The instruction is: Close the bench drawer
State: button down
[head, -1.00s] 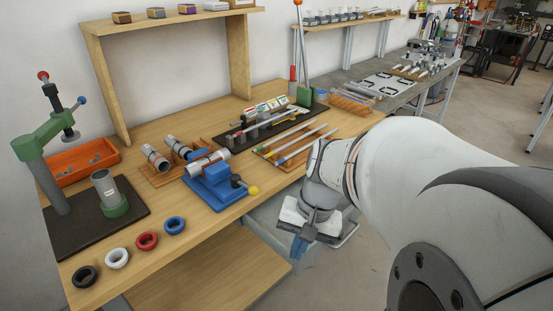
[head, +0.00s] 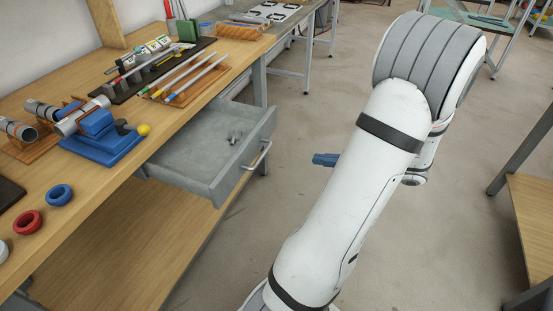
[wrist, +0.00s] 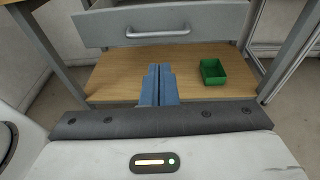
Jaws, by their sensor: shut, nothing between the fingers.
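The grey bench drawer (head: 190,158) stands pulled out from under the wooden bench top, with small metal parts inside. Its bar handle (head: 258,157) is on the front panel, facing my gripper. In the wrist view the drawer front (wrist: 205,22) and handle (wrist: 158,34) span the top of the picture, beyond my fingers. My gripper (head: 316,159) has blue fingers, shut and empty, pointing toward the drawer front with a clear gap between. The shut fingers also show in the wrist view (wrist: 158,72), below the handle in the picture.
The bench top (head: 105,195) carries a blue vise (head: 98,135), coloured rings and rods on a wooden rack. A lower wooden shelf (head: 110,265) lies under the drawer, with a green bin (wrist: 213,72) on it. Another bench stands at the right. The floor before the drawer is open.

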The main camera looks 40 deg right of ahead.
jog(key=b+x, duration=0.2)
jog(key=x, duration=1.1)
jog(key=shift+w+d+h, duration=0.25)
jog(key=shift+w+h, duration=0.05)
jog(key=shift+f, duration=0.15)
